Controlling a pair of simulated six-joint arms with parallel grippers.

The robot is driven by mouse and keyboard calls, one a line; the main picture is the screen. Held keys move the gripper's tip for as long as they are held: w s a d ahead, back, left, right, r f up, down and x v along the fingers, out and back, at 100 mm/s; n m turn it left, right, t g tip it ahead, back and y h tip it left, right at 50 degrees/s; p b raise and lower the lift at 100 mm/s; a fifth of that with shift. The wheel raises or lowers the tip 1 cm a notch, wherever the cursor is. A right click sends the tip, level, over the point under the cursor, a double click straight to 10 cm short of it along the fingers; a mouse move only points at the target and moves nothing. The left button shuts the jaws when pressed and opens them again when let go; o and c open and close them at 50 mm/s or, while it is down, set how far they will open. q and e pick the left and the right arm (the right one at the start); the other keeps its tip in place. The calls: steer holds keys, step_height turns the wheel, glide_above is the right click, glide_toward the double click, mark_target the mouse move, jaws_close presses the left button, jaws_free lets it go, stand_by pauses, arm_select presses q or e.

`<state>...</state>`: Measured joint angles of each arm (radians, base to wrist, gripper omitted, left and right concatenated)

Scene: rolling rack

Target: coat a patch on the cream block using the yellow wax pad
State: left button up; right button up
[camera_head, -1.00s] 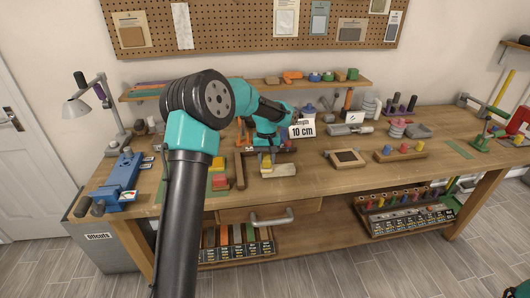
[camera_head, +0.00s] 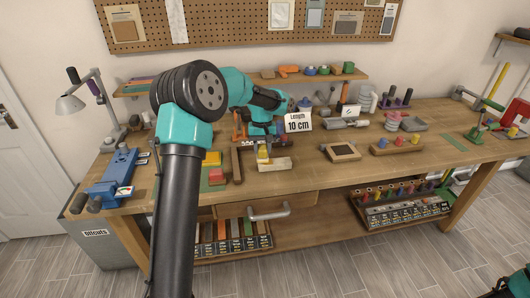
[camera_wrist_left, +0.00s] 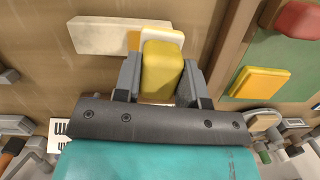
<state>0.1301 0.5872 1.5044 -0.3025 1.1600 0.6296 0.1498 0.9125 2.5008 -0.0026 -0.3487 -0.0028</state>
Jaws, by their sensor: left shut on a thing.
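The yellow wax pad (camera_head: 263,153) is held between the fingers of my left gripper (camera_head: 264,146). In the left wrist view the pad (camera_wrist_left: 161,70) sits between both grey fingers, with a pale layer showing at its far end. The cream block (camera_head: 275,165) lies on the bench under the pad; its left part also shows in the left wrist view (camera_wrist_left: 100,36). An orange-yellow strip (camera_wrist_left: 133,40) shows beside the pad at the block. The pad seems to be at the block's top, but I cannot tell whether they touch. My right gripper is out of view.
A wooden bar (camera_head: 237,164) stands just left of the block. A green mat with a red piece (camera_head: 216,176) and a yellow piece (camera_head: 212,158) lies further left. A framed dark panel (camera_head: 341,152) lies to the right, with bare bench between it and the block.

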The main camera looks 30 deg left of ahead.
arm_select(q)
steer(key=shift+r, duration=3)
